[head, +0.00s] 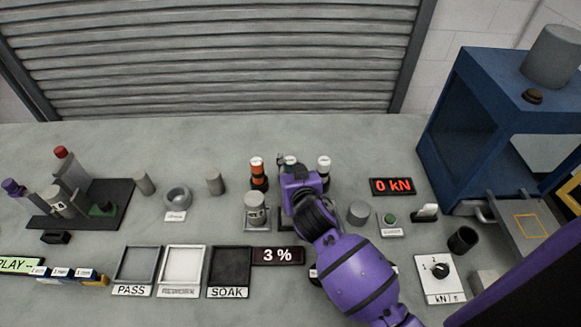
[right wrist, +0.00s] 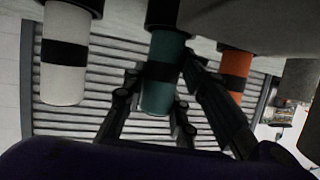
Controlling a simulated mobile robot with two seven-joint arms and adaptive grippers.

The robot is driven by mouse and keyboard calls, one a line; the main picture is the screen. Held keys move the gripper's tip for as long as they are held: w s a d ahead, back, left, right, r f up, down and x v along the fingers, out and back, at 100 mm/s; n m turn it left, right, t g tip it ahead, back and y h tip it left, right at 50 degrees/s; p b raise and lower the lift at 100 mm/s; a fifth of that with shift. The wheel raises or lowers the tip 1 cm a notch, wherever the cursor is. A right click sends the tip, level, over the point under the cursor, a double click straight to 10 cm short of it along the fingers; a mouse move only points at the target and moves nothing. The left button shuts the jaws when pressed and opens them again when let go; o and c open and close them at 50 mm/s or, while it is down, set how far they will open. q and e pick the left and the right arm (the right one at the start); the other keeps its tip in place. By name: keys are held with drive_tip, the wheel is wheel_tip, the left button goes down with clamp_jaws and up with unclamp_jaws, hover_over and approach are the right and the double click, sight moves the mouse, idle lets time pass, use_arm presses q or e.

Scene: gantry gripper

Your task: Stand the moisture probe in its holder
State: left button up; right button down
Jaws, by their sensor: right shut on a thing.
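My right gripper (head: 291,165) is at the back middle of the bench. In the right wrist view it (right wrist: 155,112) is shut around a teal tool with a black band (right wrist: 160,88), which I take for the moisture probe. In the head view only its pale top (head: 290,159) shows between the dark fingers. It stands in line between an orange-and-black tool (head: 258,173) and a white-and-black tool (head: 323,168). My arm hides the holder below it, so I cannot tell whether the probe is seated. My left gripper is not in view.
In front lie a "3 %" display (head: 278,256) and PASS (head: 116,273), REWORK and SOAK trays. A lidded grey pot (head: 255,212) stands just left of my gripper, a grey cylinder (head: 357,213) right. A blue press (head: 436,120) stands at right.

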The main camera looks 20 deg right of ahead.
drive_tip(key=shift+f, duration=0.1)
drive_tip(key=c, duration=1.4)
unclamp_jaws()
drive_tip(key=shift+s+r, duration=0.15)
drive_tip(key=shift+r, duration=0.1)
drive_tip(key=v, duration=1.1)
drive_tip(key=shift+s+r, duration=0.15)
drive_tip(key=shift+s, duration=0.15)
